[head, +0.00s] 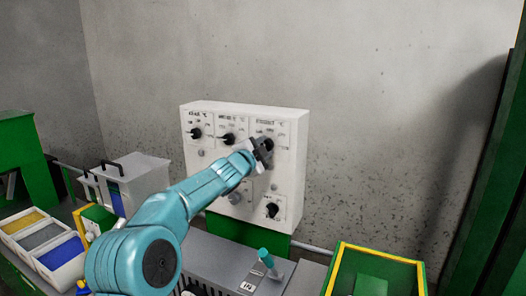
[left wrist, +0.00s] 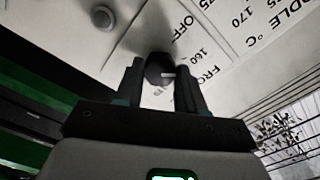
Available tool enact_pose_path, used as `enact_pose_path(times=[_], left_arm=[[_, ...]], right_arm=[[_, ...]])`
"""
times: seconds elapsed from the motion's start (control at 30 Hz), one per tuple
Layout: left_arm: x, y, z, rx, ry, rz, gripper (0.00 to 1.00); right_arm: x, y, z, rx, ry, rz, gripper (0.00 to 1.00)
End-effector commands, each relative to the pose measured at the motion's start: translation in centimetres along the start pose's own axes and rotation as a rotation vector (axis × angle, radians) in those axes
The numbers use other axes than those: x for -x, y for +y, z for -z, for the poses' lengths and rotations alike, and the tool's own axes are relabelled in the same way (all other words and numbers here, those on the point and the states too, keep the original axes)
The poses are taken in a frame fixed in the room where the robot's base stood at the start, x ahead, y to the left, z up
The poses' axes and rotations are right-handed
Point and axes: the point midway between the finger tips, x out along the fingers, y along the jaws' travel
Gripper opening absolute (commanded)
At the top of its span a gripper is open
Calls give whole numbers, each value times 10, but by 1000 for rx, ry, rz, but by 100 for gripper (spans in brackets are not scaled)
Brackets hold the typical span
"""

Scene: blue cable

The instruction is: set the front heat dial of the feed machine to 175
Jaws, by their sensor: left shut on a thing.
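The feed machine's white control panel (head: 285,190) stands against the wall in the head view. My left gripper (head: 263,150) is at its upper right dial, and its dark fingers hide most of that dial. In the left wrist view the left gripper (left wrist: 160,88) is shut on a black dial (left wrist: 158,66), one finger on each side. The panel print beside it reads "FRO", cut off, with "OFF" and "160" near. A short white mark on the dial points right in that view. Its exact setting cannot be read. My right gripper is not in view.
Two more black dials, a left one (head: 196,133) and a middle one (head: 228,138), sit in the same row. Another dial (head: 272,210) is lower right. A grey machine top with a teal-handled lever (head: 266,260) lies below. Colored bins (head: 45,240) stand at left.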

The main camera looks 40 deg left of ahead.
Motion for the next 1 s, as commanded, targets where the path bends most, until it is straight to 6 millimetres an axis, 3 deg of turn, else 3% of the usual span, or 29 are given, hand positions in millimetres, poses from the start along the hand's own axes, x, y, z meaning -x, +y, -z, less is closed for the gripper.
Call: enact_pose_path(times=[1.0], left_arm=[[1, -5, 1, -966, -3, 8, 9]], right_arm=[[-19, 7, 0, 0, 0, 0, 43]])
